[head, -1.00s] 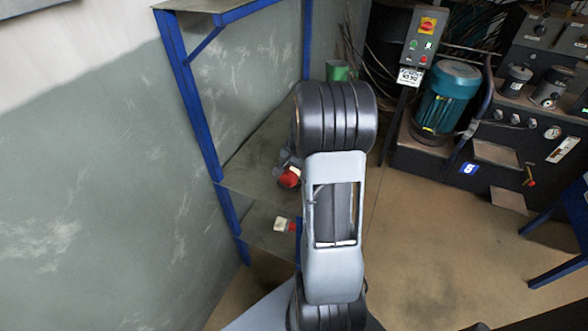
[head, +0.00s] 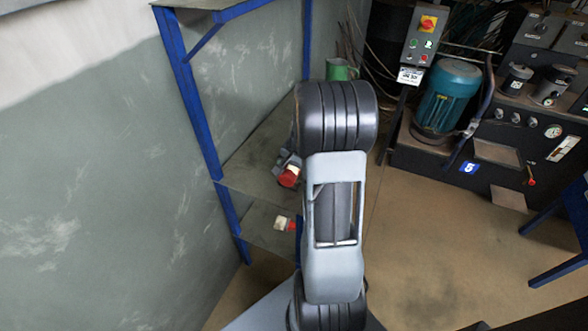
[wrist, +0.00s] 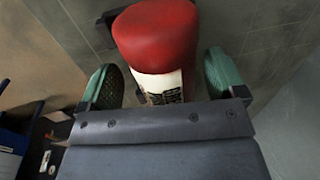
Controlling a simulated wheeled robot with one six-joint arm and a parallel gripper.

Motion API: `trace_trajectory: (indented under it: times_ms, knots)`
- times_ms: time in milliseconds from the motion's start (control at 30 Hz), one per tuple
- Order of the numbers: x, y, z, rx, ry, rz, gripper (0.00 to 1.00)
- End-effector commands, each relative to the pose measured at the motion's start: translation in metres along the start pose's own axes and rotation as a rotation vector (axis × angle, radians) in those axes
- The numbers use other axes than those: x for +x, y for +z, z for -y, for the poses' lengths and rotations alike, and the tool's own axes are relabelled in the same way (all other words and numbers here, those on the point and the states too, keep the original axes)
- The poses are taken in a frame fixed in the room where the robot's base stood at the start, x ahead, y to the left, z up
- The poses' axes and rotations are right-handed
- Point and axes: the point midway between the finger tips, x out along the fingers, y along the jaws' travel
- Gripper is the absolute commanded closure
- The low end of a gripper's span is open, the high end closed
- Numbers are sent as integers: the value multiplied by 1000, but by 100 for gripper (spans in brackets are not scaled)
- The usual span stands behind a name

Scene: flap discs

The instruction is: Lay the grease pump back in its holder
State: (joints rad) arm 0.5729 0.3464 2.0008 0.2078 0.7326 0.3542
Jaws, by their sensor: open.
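A red and white thing, which looks like the grease pump (wrist: 156,38), fills the top middle of the wrist view, with its red end up and dark print on its white part. My gripper (wrist: 163,80) is open, its two green pads on either side of it, with a visible gap on each side. In the head view a red and white piece (head: 289,177) shows at the shelf beside my arm, likely the same thing. My arm hides most of the gripper there. A dark bracket-like part shows behind the pump in the wrist view; I cannot tell if it is the holder.
A blue-framed shelf rack (head: 196,110) stands against the wall. Another red and white item (head: 285,224) lies on its lower shelf, and a green container (head: 338,70) stands behind my arm. A teal motor (head: 447,97) and control panel are at right. Open floor lies front right.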

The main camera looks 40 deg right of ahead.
Motion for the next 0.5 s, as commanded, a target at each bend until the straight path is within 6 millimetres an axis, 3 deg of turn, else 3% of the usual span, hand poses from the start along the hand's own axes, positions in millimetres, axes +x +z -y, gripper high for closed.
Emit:
trace_trajectory:
  times_ms: [500]
  knots:
    - [-99, -1, 0, 1, -3, -6, 11]
